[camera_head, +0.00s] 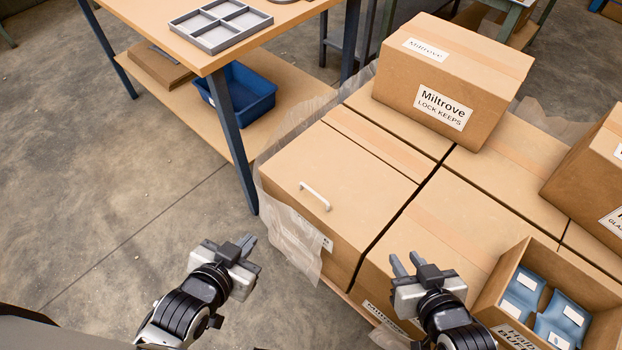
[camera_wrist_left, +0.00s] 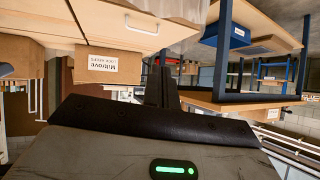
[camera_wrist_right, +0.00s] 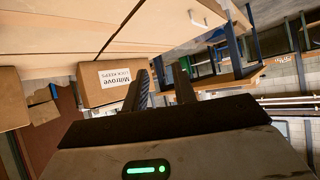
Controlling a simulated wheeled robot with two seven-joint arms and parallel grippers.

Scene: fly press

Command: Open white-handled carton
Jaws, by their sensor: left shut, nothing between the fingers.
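The carton (camera_head: 325,165) with the white handle (camera_head: 316,196) stands at the front left of the stack, its top flat and closed. The handle also shows upside down in the left wrist view (camera_wrist_left: 140,25) and in the right wrist view (camera_wrist_right: 197,18). My left gripper (camera_head: 247,242) is shut and empty, left of the carton's front and apart from the handle. My right gripper (camera_head: 406,264) is open and empty, over the neighbouring carton to the right of the handled one. Neither gripper touches the handle.
A Miltrove carton (camera_head: 450,85) sits on the stack behind. An open box (camera_head: 490,297) with blue packets stands at the front right. Clear wrap (camera_head: 292,240) hangs at the handled carton's left side. A workbench (camera_head: 215,50) with a grey tray (camera_head: 222,24) stands at the back left.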

